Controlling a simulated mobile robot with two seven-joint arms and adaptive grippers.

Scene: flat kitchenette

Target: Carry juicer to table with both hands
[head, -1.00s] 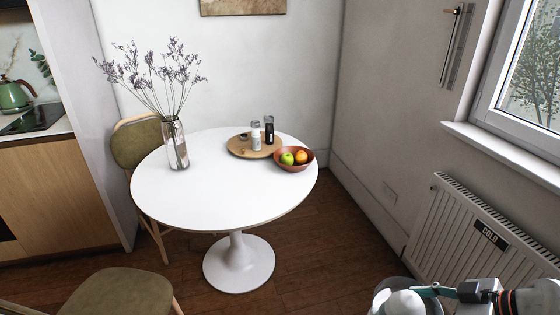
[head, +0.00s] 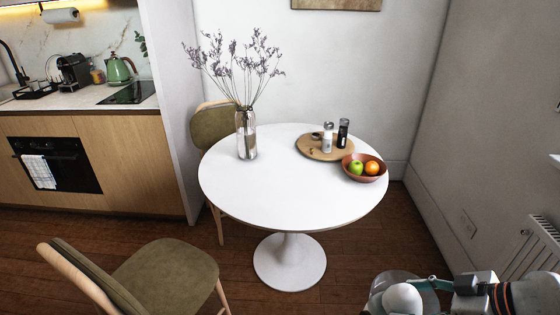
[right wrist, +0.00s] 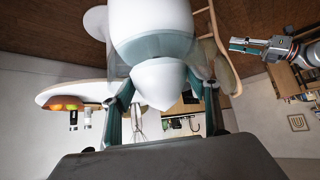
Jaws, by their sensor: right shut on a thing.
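The juicer (head: 403,299), white with a rounded top and a clear bowl around it, is at the bottom right of the head view, partly cut off. My right gripper (head: 432,286) is shut on it and holds it in front of the table. In the right wrist view the juicer (right wrist: 158,80) fills the middle, between the fingers of my right gripper (right wrist: 160,105). The round white table (head: 290,205) stands on one pedestal in the head view. My left gripper (right wrist: 245,46) shows small at the upper right of the wrist view, apart from the juicer; its opening is unclear.
A vase of dried flowers (head: 246,135), a wooden tray (head: 313,150) with bottles, and a fruit bowl (head: 364,173) stand on the table's far half. The table's front is bare. One chair (head: 170,275) is at front left, another (head: 215,130) behind. A radiator (head: 530,260) is at right.

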